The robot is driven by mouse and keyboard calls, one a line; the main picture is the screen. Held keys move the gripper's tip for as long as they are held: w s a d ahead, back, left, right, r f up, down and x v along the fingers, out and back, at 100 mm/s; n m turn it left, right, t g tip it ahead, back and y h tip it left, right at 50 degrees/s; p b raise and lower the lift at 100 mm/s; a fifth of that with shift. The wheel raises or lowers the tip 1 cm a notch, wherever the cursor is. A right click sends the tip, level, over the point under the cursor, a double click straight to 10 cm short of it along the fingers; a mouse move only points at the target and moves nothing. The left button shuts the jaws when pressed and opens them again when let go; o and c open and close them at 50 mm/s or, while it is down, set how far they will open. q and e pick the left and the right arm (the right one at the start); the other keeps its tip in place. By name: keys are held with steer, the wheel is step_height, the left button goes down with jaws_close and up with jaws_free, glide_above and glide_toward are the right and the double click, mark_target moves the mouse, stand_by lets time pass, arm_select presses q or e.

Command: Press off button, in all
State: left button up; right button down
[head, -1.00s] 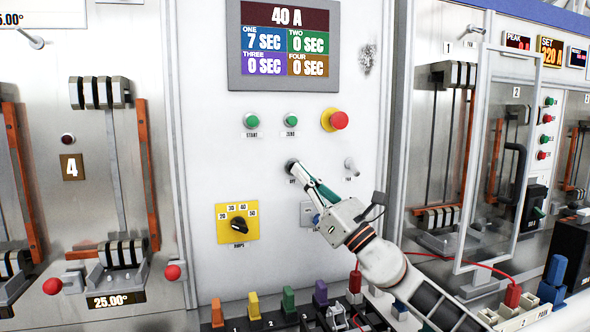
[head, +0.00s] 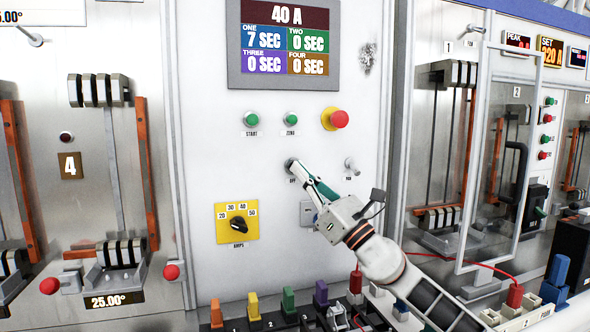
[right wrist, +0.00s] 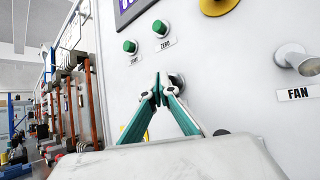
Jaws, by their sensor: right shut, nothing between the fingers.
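The OFF button (head: 291,165) is a small dark round knob on the white panel, with an OFF label just below it. My right gripper (head: 296,168) is shut and empty, with its fingertips at the button. My left gripper is not in view.
Above are the green START button (head: 252,119), the green ZERO button (head: 291,119) and a red mushroom button (head: 339,119). The FAN switch (head: 351,165) is to the right, the AMPS dial (head: 239,225) below left. The display (head: 286,45) reads 40 A. Coloured plugs (head: 288,301) stand below.

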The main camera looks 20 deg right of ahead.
steer(key=shift+w+b, duration=0.55)
stand_by(1.0)
stand_by(0.4)
steer(key=shift+s+p, duration=0.75)
steer(key=shift+s, duration=0.2)
